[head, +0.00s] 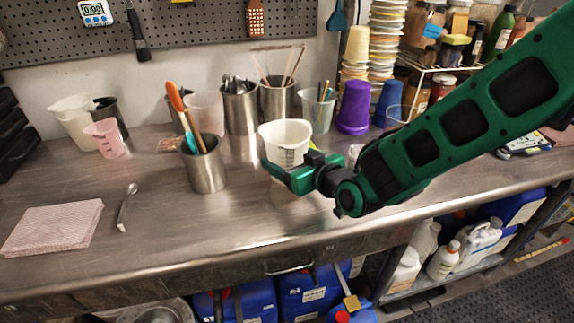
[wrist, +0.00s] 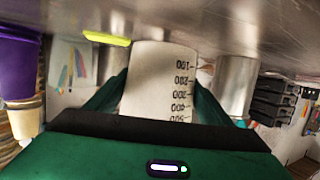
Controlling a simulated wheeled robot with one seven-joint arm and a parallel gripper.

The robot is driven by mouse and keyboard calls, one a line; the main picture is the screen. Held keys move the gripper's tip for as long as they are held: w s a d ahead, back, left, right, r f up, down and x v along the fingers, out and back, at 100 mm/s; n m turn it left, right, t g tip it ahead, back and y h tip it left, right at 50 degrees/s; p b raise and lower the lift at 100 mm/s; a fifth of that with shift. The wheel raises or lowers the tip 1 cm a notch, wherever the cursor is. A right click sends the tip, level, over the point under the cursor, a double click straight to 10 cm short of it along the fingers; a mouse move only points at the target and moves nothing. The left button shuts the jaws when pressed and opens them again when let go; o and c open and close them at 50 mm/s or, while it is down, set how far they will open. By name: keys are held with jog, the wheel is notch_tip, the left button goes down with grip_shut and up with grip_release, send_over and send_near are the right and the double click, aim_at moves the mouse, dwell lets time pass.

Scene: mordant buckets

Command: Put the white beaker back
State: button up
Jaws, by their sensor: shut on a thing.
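The white beaker (head: 286,136) has a spout and dark volume marks and stands upright over the middle of the steel bench. My gripper (head: 287,177) is shut on it from the front. In the wrist view, which is upside down, the beaker (wrist: 160,80) sits between the two green fingers (wrist: 158,100), its marks facing me. The fingers hide part of its lower sides. I cannot tell whether its base touches the bench.
A steel canister (head: 206,170) with an orange spatula stands left of my gripper. Steel canisters (head: 240,110) and a purple cup (head: 354,107) stand behind. A white pitcher (head: 73,122) and pink beaker (head: 107,139) are far left.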

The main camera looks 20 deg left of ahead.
jog(key=shift+f, duration=1)
jog(key=o, duration=1.5)
jog(key=shift+s, duration=0.1)
jog(key=shift+o, duration=0.2)
